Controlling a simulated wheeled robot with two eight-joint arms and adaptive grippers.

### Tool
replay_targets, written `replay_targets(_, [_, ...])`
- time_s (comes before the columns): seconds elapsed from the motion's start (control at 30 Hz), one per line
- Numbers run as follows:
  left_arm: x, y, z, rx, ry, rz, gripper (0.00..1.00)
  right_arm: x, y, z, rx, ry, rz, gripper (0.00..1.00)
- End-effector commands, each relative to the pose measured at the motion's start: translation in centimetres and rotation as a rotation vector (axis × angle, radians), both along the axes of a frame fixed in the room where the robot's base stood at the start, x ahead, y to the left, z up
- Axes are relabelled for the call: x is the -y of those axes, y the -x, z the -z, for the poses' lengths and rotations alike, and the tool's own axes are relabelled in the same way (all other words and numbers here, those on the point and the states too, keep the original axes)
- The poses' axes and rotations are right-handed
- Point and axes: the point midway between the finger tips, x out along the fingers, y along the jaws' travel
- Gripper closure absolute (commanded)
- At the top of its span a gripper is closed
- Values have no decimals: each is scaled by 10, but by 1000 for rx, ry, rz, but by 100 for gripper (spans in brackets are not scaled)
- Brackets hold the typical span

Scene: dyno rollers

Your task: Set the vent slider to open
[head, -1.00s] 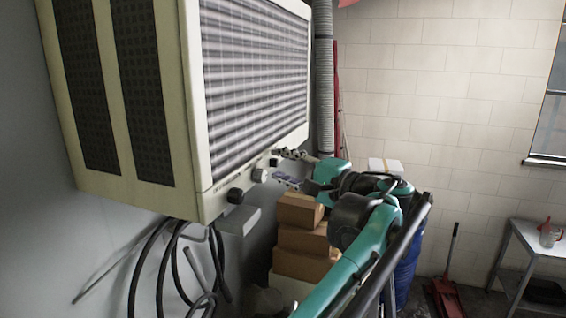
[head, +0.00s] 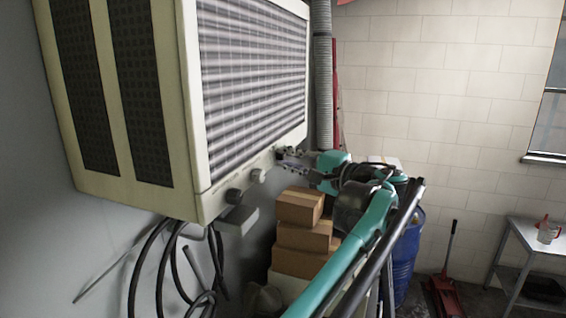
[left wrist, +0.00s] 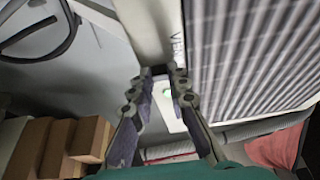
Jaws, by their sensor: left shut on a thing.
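The vent unit (head: 150,195) is a cream wall-mounted box with a slatted grille (head: 255,85) and a row of controls along its lower front edge. My left gripper (head: 283,156) is at the far end of that edge. In the left wrist view, its two fingers (left wrist: 159,74) are close together at the panel, just below lettering (left wrist: 180,45) that reads "VEN". They are shut on a small dark part, seemingly the vent slider, which the fingertips mostly hide. A small green spot (left wrist: 168,92) shows between the fingers. My right gripper is not in view.
Black cables (head: 160,260) hang below the unit. Stacked cardboard boxes (head: 300,207) and a blue barrel (head: 405,265) stand under and behind my arm. A grey ribbed duct (head: 322,80) runs beside the unit.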

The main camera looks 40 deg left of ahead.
Motion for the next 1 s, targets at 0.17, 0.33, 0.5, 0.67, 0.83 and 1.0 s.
replay_targets(0.17, [-2,-7,0,-1,0,2,100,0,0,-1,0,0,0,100])
replay_targets(0.33, [-2,-7,0,-1,0,3,100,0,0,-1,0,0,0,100])
replay_targets(0.5, [-2,-6,0,-1,0,2,62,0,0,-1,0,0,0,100])
replay_targets(0.67, [-2,-6,1,-1,1,1,62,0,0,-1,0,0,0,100])
replay_targets(0.83, [6,-6,1,-1,1,3,62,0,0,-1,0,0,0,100])
replay_targets(1.0, [37,-5,1,-1,1,6,62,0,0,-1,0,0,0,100])
